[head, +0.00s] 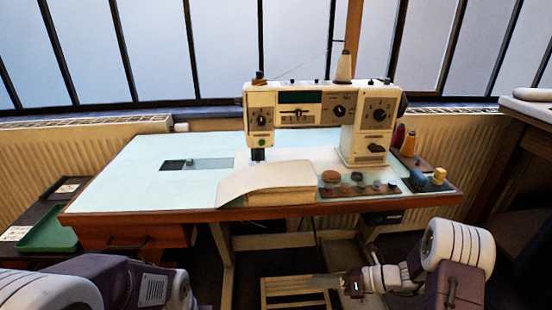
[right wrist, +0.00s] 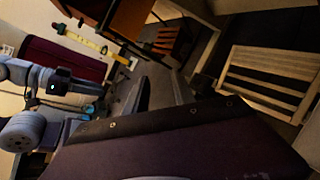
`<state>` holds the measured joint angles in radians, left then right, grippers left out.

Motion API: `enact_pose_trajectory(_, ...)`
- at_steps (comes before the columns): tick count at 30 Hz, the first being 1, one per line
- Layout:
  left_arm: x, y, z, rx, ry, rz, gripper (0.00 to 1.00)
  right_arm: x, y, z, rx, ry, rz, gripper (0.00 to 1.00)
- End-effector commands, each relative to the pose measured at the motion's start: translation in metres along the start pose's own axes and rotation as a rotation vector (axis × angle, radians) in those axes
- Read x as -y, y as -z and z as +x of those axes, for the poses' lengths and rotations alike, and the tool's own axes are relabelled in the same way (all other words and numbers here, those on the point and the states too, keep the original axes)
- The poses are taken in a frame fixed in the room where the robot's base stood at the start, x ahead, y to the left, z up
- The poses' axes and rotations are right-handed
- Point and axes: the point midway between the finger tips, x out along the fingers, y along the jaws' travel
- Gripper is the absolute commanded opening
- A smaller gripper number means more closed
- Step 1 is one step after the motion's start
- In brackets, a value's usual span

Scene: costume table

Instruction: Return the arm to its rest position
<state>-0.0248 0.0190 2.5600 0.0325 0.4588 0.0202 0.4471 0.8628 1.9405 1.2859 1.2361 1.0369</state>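My right gripper (head: 325,281) is low in front of the table, above a slatted wooden piece on the floor. It is seen edge-on, so its finger gap cannot be made out, and nothing shows in it. My right arm (head: 455,265) comes in from the lower right, apart from the table. My left arm (head: 130,285) enters at the lower left, and its gripper is outside the head view. What looks like my left arm (right wrist: 40,130) shows in the right wrist view, its end too small and dark to read.
A white sewing machine (head: 320,112) stands on the pale table (head: 120,180). A green tray (head: 50,232) sits at left. The slatted wooden piece (head: 290,292) lies under the table.

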Motion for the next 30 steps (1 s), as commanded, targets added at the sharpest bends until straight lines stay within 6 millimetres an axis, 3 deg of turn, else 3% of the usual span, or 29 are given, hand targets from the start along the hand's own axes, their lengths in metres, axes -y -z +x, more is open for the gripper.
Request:
enact_pose_trajectory(1,0.0,0.0,0.0,0.0,0.0,0.0,0.36,-0.039,0.0,0.011,-0.132,-0.04,-0.17,0.3)
enact_pose_trajectory(3,0.0,0.0,0.0,0.0,0.0,0.0,0.36,-0.082,0.014,0.017,-0.311,-0.09,-0.413,0.3)
enact_pose_trajectory(7,0.0,0.0,0.0,0.0,0.0,0.0,0.36,-0.128,0.048,0.005,-0.583,-0.175,-0.838,0.3)
enact_pose_trajectory(12,0.0,0.0,0.0,0.0,0.0,0.0,0.36,-0.142,0.085,-0.033,-0.889,-0.298,-1.392,0.3)
enact_pose_trajectory(18,0.0,0.0,0.0,0.0,0.0,0.0,0.36,-0.106,0.12,-0.088,-1.216,-0.588,-1.99,0.3)
enact_pose_trajectory(20,0.0,0.0,0.0,0.0,0.0,0.0,0.36,-0.089,0.11,-0.093,-1.281,-0.681,-2.195,0.3)
enact_pose_trajectory(21,0.0,0.001,-0.008,0.001,0.0,0.0,0.36,-0.092,0.101,-0.094,-1.279,-0.715,-2.261,0.3)
enact_pose_trajectory(22,-0.001,0.003,-0.03,0.002,0.0,0.0,0.36,-0.105,0.085,-0.103,-1.278,-0.709,-2.25,0.3)
enact_pose_trajectory(30,-0.003,0.013,-0.127,0.0,0.0,0.0,0.36,-0.162,0.016,-0.142,-1.276,-0.705,-2.241,0.3)
